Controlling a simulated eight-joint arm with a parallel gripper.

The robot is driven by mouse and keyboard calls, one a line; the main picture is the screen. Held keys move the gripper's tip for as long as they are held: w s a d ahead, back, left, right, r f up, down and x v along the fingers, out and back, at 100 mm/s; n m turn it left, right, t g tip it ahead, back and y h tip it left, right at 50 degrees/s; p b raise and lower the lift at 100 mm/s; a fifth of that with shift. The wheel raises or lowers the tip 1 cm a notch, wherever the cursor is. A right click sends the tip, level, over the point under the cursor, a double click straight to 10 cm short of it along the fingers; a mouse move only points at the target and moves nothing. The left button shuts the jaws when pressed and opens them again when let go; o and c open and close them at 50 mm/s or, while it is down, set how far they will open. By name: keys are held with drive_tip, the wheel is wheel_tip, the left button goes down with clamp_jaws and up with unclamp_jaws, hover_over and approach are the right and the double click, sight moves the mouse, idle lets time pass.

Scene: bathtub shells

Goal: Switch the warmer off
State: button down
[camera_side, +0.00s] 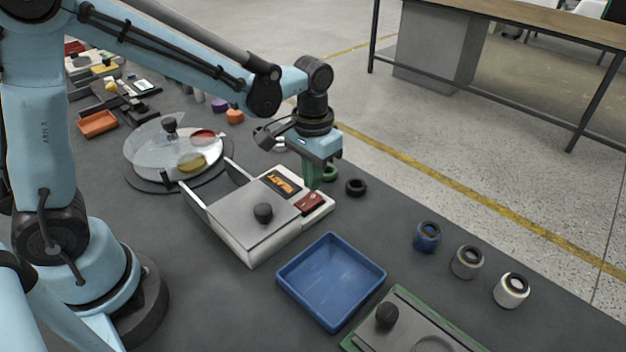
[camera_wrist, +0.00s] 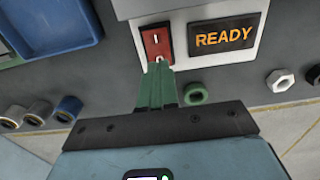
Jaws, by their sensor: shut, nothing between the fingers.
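The warmer is a white box (camera_side: 245,258) with a grey lid and a black knob (camera_side: 263,212). Its dark panel (camera_side: 284,184) reads READY in orange, also legible in the wrist view (camera_wrist: 224,39). A red rocker switch (camera_side: 308,204) sits beside the panel; the wrist view shows it with white marks (camera_wrist: 155,41). My gripper (camera_side: 313,186) has green fingers, closed together and empty. In the wrist view the fingertips (camera_wrist: 160,66) overlap the switch's near end. I cannot tell whether they touch it.
A blue tray (camera_side: 331,268) lies in front of the warmer. A green ring (camera_side: 329,173) and a black ring (camera_side: 356,187) lie close to my fingers. Several small jars, one of them blue (camera_side: 427,237), stand to the right. A round plate with a clear cover (camera_side: 143,148) is behind left.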

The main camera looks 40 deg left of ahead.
sight(311, 196)
drive_tip(key=shift+f, duration=1.15)
idle(0.7)
drive_tip(key=shift+r, duration=3.5)
drive_tip(key=s+a+r+t, duration=0.3)
drive_tip(key=s+a+t, duration=0.3)
drive_tip(key=s+t, duration=0.1)
drive_tip(key=shift+s+r, duration=0.15)
drive_tip(key=shift+s, duration=0.75)
